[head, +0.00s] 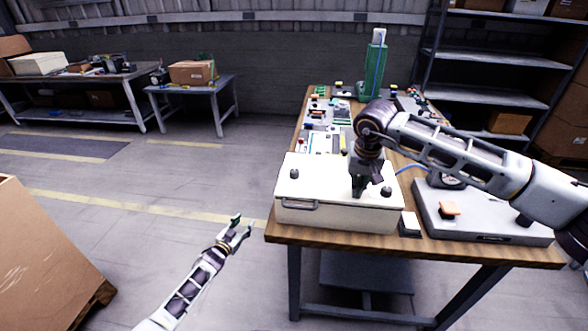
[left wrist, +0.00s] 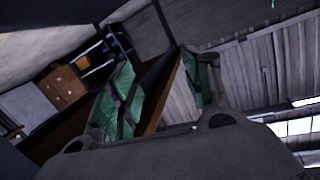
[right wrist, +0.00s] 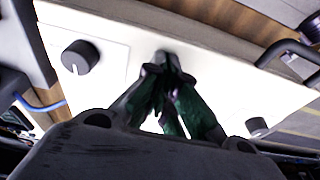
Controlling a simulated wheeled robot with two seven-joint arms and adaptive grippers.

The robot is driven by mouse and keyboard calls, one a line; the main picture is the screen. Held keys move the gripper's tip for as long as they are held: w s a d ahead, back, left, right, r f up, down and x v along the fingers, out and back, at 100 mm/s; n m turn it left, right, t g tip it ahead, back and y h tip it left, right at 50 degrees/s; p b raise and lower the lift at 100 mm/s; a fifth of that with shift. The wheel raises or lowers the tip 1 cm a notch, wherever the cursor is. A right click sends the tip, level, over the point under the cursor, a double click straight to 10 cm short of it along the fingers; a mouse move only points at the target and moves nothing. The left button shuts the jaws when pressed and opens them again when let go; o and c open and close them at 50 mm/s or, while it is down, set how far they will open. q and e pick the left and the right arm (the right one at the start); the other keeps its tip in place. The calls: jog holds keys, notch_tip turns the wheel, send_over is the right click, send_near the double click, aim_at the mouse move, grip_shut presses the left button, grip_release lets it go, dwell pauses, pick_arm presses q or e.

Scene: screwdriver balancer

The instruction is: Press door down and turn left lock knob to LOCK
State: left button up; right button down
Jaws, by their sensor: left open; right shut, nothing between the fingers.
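The white box (head: 330,203) stands on the table's front left, its white lid-like door facing up and looking closed. The left lock knob (head: 293,173) is black and round; its pointer and any lettering are too small to read. The right knob (head: 386,191) shows larger in the right wrist view (right wrist: 80,57), with a white pointer mark. My right gripper (head: 359,192) is shut and empty, pointing down between the knobs. Its fingertips (right wrist: 168,62) are at or just above the door; contact is unclear. My left gripper (head: 241,228) is open and empty, left of the table.
A grey handle (head: 300,205) is on the box's front. A small white block (head: 410,225) and a grey panel (head: 480,222) with an orange-topped part lie to the right. Electronics (head: 325,125) fill the table behind.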

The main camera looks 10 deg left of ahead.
pick_arm(q)
jog(key=w+d+r+m+h, duration=0.3)
jog(key=r+h, duration=0.1)
jog(key=r, duration=0.7)
jog(key=w+d+r+m+h, duration=0.2)
jog(key=d+r+m+h, duration=0.15)
jog(key=r, duration=0.85)
jog(key=w+d+r+m+h, duration=0.3)
jog(key=r+h, duration=0.2)
jog(key=r, duration=0.6)
jog(key=s+d+r+m+g+h, duration=0.2)
jog(key=s+d+r+m+g, duration=0.2)
jog(key=d+r+m+g, duration=0.4)
jog(key=s+d+r+m+g+h, duration=0.1)
jog(key=s+d+r+m+g, duration=0.2)
jog(key=d+m+g, duration=0.5)
jog(key=s+d+f+m+g+y, duration=0.1)
jog(key=s+d+g+y, duration=0.1)
jog(key=s+d+y, duration=0.55)
jog(key=w+a+r+n+t+y, duration=0.1)
jog(key=w+a+r+t+y, duration=0.1)
jog(key=a+y, duration=0.8)
jog(key=shift+a+r+y, duration=0.15)
jog(key=shift+a+y, duration=0.15)
jog(key=shift+a, duration=0.45)
